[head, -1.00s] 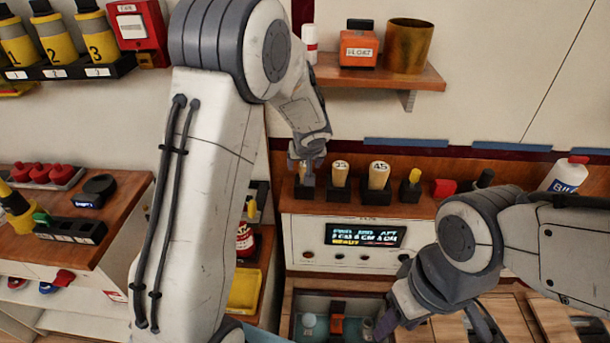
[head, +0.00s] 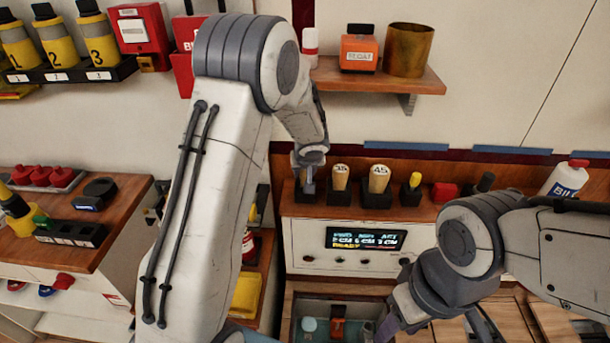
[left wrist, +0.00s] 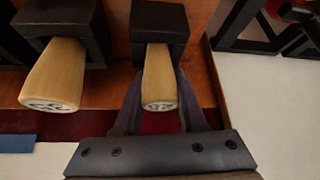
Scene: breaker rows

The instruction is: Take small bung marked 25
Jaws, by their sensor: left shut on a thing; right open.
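A slim tan bung (left wrist: 160,80) sits in a black holder (left wrist: 160,22) in the left wrist view. The marking on its end is too small to read. My left gripper (left wrist: 157,100) is shut on this bung, one finger on each side. In the head view my left gripper (head: 307,183) is at the leftmost holder of the row and hides most of that bung. The bung marked 35 (head: 340,177) and the wider bung marked 45 (head: 379,179) stand upright in holders to its right. My right gripper (head: 388,325) is open and empty at lower right.
A yellow-topped item (head: 415,181), a red item (head: 444,191) and a white bottle (head: 567,180) stand further right on the ledge. A shelf above holds an orange box (head: 358,53) and a brass cup (head: 408,50). A display panel (head: 365,239) is below.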

